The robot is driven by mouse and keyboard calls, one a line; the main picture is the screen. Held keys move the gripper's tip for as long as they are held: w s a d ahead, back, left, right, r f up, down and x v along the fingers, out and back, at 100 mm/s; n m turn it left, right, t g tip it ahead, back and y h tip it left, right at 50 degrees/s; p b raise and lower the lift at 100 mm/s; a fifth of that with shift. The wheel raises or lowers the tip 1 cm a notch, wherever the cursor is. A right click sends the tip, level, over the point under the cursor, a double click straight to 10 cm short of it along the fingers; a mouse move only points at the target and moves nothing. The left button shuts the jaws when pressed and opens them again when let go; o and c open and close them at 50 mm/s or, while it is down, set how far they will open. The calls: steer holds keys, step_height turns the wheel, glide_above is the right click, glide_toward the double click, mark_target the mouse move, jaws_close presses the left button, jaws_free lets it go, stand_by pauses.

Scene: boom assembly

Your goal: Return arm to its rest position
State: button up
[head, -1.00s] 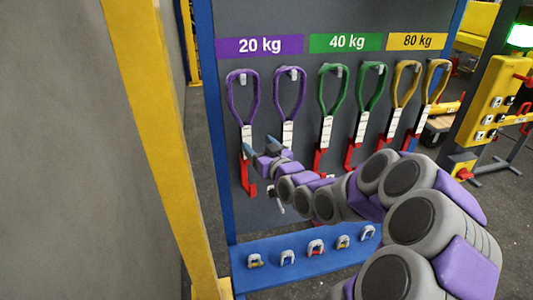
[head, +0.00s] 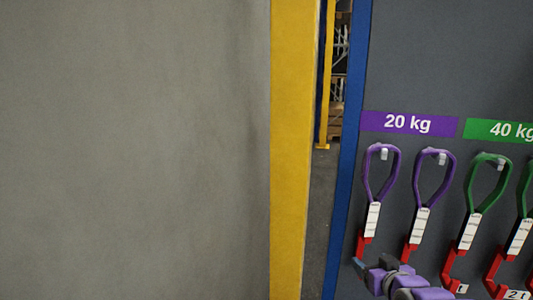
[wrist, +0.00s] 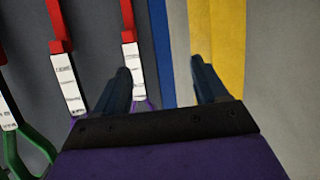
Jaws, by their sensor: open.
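My gripper (wrist: 162,88) is open and empty in the wrist view, its two dark fingers apart. The blue post and yellow post show beyond the gap between them. In the head view my gripper (head: 362,268) shows low at the right, in front of the lower part of the tool board. Most of my arm is outside the head view.
A grey board (head: 440,60) holds purple slings (head: 381,175) under a 20 kg sign and green slings (head: 487,185) under a 40 kg sign, with red hooks below. A blue post (head: 350,150), a yellow post (head: 293,150) and a grey wall (head: 130,150) stand left.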

steer(key=s+a+f+g, duration=0.3)
steer(key=s+a+g, duration=0.1)
steer(key=s, duration=0.3)
steer(key=s+a+f+g, duration=0.3)
steer(key=s+a+g, duration=0.1)
steer(key=s, duration=0.3)
steer(key=s+a+r+g, duration=0.1)
steer(key=s+a+g, duration=0.2)
steer(key=s, duration=0.7)
steer(key=s+a+r+g, duration=0.1)
steer(key=s+a+g, duration=0.2)
steer(key=s, duration=0.8)
steer(key=shift+s+a+m+g, duration=0.2)
steer(key=shift+s+m+g, duration=0.15)
steer(key=shift+g, duration=0.35)
steer(key=shift+w, duration=0.1)
